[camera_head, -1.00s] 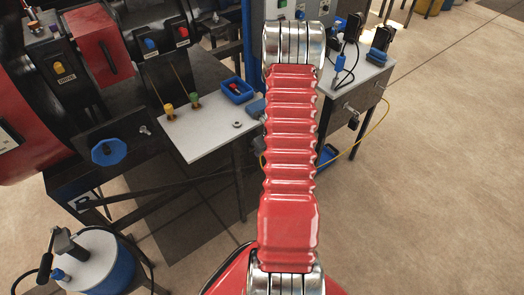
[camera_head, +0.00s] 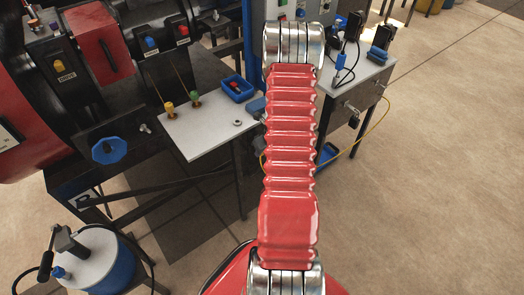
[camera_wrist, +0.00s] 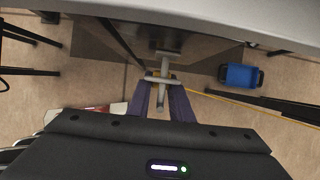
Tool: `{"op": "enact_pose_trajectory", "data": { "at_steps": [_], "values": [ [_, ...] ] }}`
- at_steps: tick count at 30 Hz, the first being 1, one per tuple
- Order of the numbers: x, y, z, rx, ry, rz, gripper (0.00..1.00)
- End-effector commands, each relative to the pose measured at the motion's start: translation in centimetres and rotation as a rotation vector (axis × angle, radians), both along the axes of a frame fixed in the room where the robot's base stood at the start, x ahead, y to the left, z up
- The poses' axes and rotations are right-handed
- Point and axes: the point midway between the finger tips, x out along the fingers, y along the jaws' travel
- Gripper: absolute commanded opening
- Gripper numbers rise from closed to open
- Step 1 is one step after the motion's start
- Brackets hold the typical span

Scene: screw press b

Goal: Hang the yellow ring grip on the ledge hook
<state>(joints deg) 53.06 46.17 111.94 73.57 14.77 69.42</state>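In the wrist view my gripper (camera_wrist: 162,84) has its two purple fingers close together around a small patch of yellow, which I take to be the yellow ring grip (camera_wrist: 156,73). Most of the grip is hidden. A grey cross-shaped metal piece (camera_wrist: 164,65) shows at the fingertips; I cannot tell whether it is the ledge hook or part of the grip. A yellow cable (camera_wrist: 235,99) runs right from the fingers. In the head view the cable (camera_head: 372,127) hangs from the right cabinet and passes behind my red arm, which hides my gripper.
A pale ledge plate (camera_head: 205,133) with small knobs and a blue tray (camera_head: 237,88) lies left of my arm; a pale edge (camera_wrist: 200,14) crosses the top of the wrist view. A grey cabinet (camera_head: 345,95) stands right. A blue drum (camera_head: 115,275) stands lower left. Floor at right is clear.

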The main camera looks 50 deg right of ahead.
Motion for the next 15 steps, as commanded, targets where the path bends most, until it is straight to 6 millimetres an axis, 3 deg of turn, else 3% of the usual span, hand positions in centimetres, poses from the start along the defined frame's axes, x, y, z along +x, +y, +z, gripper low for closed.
{"op": "enact_pose_trajectory", "data": {
  "at_steps": [9, 15],
  "values": [
    [0.0, 0.0, 0.0, 0.0, 0.0, 0.0, 0.41],
    [-0.01, 0.01, 0.0, 0.0, 0.0, 0.0, 0.41]
  ]
}}
